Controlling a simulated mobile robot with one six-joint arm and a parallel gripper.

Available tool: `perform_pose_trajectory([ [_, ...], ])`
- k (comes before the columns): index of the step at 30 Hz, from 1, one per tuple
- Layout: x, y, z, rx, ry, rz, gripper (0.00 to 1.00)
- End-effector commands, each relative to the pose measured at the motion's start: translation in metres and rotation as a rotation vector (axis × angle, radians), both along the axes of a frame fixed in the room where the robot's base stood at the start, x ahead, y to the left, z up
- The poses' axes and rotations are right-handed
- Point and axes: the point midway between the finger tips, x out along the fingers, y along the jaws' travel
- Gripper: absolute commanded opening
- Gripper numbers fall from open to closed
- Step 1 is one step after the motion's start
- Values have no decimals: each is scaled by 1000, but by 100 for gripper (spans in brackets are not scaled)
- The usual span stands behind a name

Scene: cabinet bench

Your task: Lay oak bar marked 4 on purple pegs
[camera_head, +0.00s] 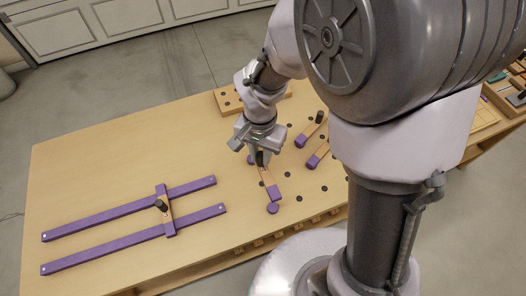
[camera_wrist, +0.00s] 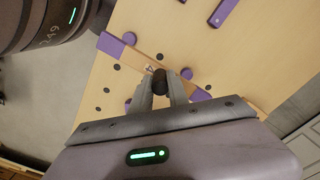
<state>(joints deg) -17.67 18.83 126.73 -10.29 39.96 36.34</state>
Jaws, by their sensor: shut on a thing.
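My gripper (camera_head: 259,157) is shut on the black knob (camera_wrist: 159,80) of an oak bar (camera_head: 267,179) with purple ends. In the wrist view the bar (camera_wrist: 140,61) runs diagonally, and a small mark that looks like a 4 shows beside the knob. A round purple peg (camera_head: 272,208) stands just off the bar's near end. I cannot tell the gap between bar and board. The bar's far end is partly hidden by my gripper.
Two more purple-ended oak bars (camera_head: 311,130) (camera_head: 318,155) lie to the right, partly behind my arm. At left, two long purple rails (camera_head: 100,219) (camera_head: 95,255) have a knobbed oak bar (camera_head: 168,220) across them. Black holes dot the bench. A drilled block (camera_head: 228,99) lies at the back.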

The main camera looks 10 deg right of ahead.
Motion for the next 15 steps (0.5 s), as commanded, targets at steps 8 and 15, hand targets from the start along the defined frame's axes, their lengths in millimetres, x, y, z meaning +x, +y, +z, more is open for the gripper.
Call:
perform_pose_trajectory([
  [8, 0, 0, -10, 0, 0, 0, 0],
  [15, 0, 0, -16, 0, 0, 0, 0],
])
